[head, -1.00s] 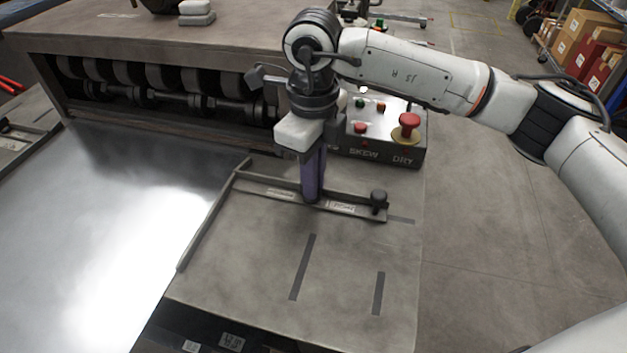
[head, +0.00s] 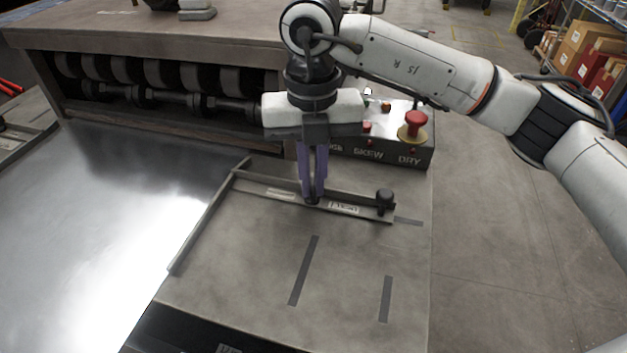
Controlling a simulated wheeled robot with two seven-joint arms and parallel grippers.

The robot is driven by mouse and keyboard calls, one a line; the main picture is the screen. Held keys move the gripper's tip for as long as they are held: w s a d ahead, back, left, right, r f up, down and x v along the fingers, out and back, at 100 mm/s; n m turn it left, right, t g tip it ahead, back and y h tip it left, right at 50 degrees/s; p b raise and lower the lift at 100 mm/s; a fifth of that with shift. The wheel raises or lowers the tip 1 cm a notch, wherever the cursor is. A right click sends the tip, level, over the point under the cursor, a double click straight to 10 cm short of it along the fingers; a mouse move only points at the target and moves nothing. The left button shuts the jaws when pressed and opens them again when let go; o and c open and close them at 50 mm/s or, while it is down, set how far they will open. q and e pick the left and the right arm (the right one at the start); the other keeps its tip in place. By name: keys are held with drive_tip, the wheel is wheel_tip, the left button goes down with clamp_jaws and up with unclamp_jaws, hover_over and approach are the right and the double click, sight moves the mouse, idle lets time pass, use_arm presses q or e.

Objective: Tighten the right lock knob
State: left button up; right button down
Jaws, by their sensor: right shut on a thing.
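My right gripper (head: 313,200) points down with its purple fingers shut on a small dark knob on the right guide's flat bar (head: 352,209). The fingers hide most of this knob. I take it for the right lock knob. A second black knob (head: 385,199) stands free at the right end of the bar, apart from the fingers. The guide's long thin rail (head: 205,222) runs from the bar's left end toward the front, along the shiny sheet's edge. My left gripper is not in view.
The control box (head: 385,147) with red buttons and SKEW and DRY labels stands close behind my right gripper. The roller housing (head: 160,88) is at the back left. The shiny metal sheet (head: 95,225) lies left. The table in front is clear, with dark slots (head: 303,270).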

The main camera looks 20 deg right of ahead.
sight(311, 187)
drive_tip(key=shift+a+m+b, duration=0.1)
drive_tip(key=shift+m+b, duration=0.35)
drive_tip(key=shift+m, duration=1.75)
drive_tip(key=shift+w, duration=0.1)
drive_tip(key=c, duration=1.9)
unclamp_jaws()
drive_tip(key=shift+o, duration=0.2)
wheel_tip(311, 187, up, 10)
drive_tip(key=shift+r, duration=0.2)
